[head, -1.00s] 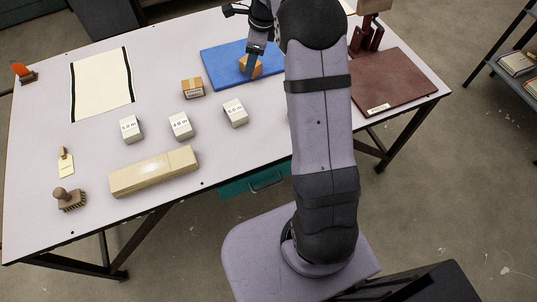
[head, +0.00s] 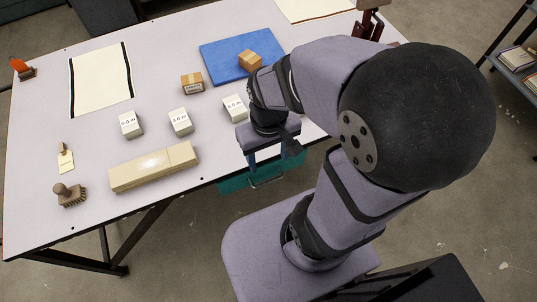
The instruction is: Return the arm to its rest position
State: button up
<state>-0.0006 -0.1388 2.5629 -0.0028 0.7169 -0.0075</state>
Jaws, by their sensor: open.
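My arm is folded back toward its base at the table's near edge. My gripper (head: 272,162) is open and points down near the front edge of the table (head: 215,155), beside the labelled white blocks. I see nothing between its fingers. A cream cloth with dark side bands (head: 101,80) lies flat at the table's left. A second pale cloth (head: 312,8) lies at the back and is partly cut off by the frame's top.
A tan box (head: 250,61) sits on a blue mat (head: 224,66). Another small box (head: 192,82) stands left of it. Three white blocks (head: 180,122), a long cream block (head: 154,167), a brush (head: 70,195) and a tag (head: 65,157) lie on the table. A shelf (head: 520,50) stands right.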

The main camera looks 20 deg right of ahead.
jog(key=shift+r, duration=0.15)
notch_tip(320, 180, up, 6)
jog(key=p, duration=0.6)
jog(key=shift+o, duration=0.4)
